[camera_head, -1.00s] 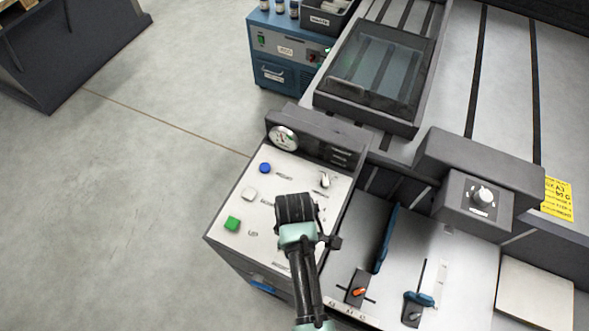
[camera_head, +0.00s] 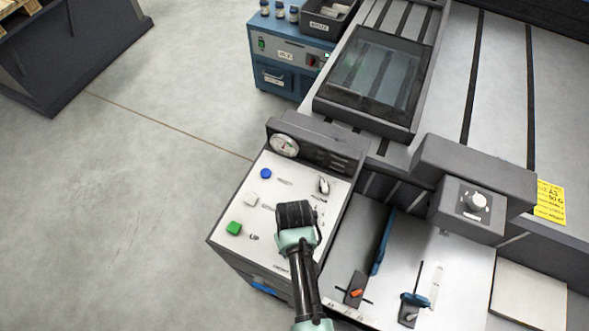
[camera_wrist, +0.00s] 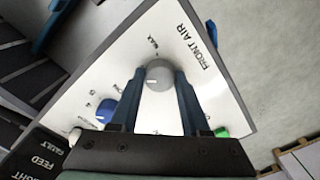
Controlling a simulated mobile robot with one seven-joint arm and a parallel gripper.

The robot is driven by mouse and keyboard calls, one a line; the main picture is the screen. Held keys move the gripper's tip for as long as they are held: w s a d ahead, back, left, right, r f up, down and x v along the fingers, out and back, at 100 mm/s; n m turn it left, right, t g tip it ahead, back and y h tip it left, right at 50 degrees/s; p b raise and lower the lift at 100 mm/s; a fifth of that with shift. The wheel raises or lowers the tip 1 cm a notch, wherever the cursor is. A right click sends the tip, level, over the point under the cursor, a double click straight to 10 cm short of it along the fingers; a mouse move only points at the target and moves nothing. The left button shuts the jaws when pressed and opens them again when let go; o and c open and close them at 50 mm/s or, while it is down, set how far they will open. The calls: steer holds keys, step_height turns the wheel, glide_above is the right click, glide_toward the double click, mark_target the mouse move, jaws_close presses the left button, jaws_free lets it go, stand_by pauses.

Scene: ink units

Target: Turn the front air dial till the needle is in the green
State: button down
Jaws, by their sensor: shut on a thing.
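The front air dial (camera_wrist: 158,76) is a round grey knob with a white mark on the light control panel, with "FRONT AIR" and "MAX" printed near it in the wrist view. My gripper (camera_wrist: 160,72) is shut on it, one blue finger on each side. In the head view my black gripper body (camera_head: 295,214) covers the dial, so dial and fingertips are hidden there. A round white gauge (camera_head: 284,144) sits on the dark raised back of the panel; its needle is too small to read against the coloured zones.
A blue cabinet (camera_head: 285,62) stands behind. Levers (camera_head: 414,301) are at the right. Open floor lies left.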

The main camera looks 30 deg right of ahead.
steer(key=m+p, duration=0.1)
steer(key=m, duration=0.4)
stand_by(0.5)
steer(key=shift+c, duration=1.9)
jaws_free()
step_height(320, 180, up, 13)
steer(key=b, duration=0.1)
stand_by(1.0)
